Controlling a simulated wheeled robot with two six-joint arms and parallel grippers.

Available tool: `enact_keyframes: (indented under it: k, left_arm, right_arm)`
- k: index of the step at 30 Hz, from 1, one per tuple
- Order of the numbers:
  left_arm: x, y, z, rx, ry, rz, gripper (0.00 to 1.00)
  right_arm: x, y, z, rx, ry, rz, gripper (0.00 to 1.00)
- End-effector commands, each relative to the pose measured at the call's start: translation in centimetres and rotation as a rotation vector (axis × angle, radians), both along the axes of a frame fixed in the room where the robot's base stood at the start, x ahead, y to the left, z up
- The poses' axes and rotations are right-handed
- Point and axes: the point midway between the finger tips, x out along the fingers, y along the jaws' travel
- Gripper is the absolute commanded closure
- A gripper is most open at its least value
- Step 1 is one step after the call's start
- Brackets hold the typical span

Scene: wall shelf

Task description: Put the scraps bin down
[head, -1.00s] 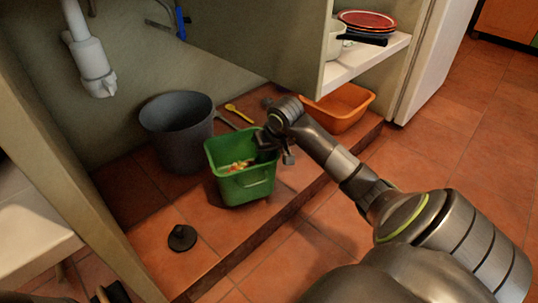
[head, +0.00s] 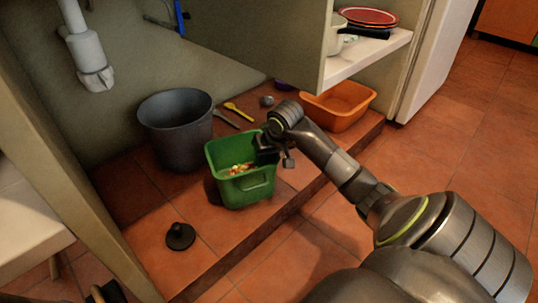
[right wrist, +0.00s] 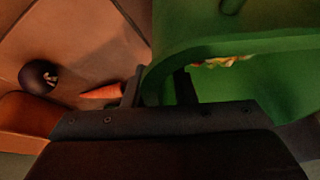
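The scraps bin (head: 240,187) is a green open tub with colourful scraps (head: 240,169) inside, over the tiled cabinet floor near its front edge. My right gripper (head: 266,153) is at its right rim. In the right wrist view, the fingers (right wrist: 158,90) stand either side of the green bin wall (right wrist: 230,52), shut on it. A dark patch shows beside the bin's lower left; I cannot tell whether the base touches the floor. My left gripper is not seen.
A dark grey bucket (head: 177,132) stands behind left. The right wrist view shows a carrot (right wrist: 101,91). Bare tiles lie left of the bin.

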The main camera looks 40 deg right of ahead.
Motion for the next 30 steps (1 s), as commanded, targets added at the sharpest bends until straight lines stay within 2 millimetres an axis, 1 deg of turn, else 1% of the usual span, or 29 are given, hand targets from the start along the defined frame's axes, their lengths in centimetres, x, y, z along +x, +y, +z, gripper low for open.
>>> enact_keyframes:
  k: [5, 8, 18, 21, 25, 30]
  left_arm:
    - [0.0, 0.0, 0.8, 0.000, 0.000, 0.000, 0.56]
    - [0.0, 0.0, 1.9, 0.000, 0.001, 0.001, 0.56]
    - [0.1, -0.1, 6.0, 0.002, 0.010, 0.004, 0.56]
    - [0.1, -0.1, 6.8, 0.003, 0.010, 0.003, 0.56]
    - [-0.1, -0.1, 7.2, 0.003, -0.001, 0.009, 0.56]
    - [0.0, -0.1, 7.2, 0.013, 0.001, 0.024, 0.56]
  right_arm:
    - [-0.2, 0.0, 1.0, -0.002, -0.001, 0.000, 0.76]
    - [-0.6, 0.0, 2.5, -0.003, -0.002, 0.001, 0.76]
    - [-3.2, 0.5, 8.6, -0.003, -0.001, 0.001, 0.76]
    - [-3.8, 0.6, 9.9, -0.002, 0.000, 0.000, 0.76]
    - [-4.3, 0.8, 11.0, -0.002, -0.001, 0.000, 0.76]
    - [-4.6, 0.8, 11.4, 0.000, 0.000, 0.000, 0.76]
